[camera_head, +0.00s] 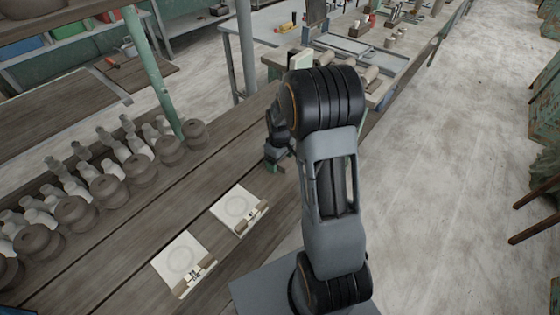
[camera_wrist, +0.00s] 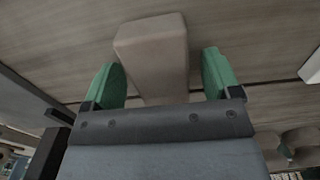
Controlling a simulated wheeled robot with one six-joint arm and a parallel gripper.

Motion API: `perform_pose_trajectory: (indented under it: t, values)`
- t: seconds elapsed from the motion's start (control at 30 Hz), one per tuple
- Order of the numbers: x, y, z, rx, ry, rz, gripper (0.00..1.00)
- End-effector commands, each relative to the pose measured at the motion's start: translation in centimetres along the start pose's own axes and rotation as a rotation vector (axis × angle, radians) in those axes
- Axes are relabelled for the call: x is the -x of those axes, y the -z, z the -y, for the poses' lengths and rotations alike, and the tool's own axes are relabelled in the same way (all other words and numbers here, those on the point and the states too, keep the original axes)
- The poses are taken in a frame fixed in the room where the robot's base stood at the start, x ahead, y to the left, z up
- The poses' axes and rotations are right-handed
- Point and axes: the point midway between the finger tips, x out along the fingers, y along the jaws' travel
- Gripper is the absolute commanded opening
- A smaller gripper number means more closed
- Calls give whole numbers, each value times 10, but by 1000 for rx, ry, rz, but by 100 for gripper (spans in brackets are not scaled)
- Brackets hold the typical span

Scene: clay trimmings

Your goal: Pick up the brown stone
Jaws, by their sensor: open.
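The brown stone (camera_wrist: 152,50) is a smooth, grey-brown block with rounded edges in the wrist view. It lies on the wooden plank surface. My gripper (camera_wrist: 163,72) has two green fingers, which are open on either side of the stone. Gaps show between the fingers and the stone. The stone's near end is hidden behind the gripper body. In the head view, my gripper (camera_head: 278,155) is partly hidden by my arm over the bench, and I cannot make out the stone there.
The wooden bench (camera_head: 150,215) holds two pale square sheets with circles (camera_head: 238,206) (camera_head: 181,258). Rows of brown clay pots (camera_head: 108,190) and paler pieces stand at the left. A green post (camera_head: 150,75) rises behind the bench. Open floor (camera_head: 450,180) lies at right.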

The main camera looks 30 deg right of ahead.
Motion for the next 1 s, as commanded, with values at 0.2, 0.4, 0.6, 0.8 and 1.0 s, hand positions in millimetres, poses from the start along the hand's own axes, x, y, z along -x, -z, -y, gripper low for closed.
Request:
perform_pose_trajectory:
  t: [0.2,0.4,0.6,0.8,1.0]
  values:
    - [-1,0,0,1,0,0,83]
    - [0,0,0,1,0,0,65]
    - [0,0,0,1,0,0,46]
    - [0,0,0,0,0,0,26]
    - [0,0,0,0,0,-1,22]
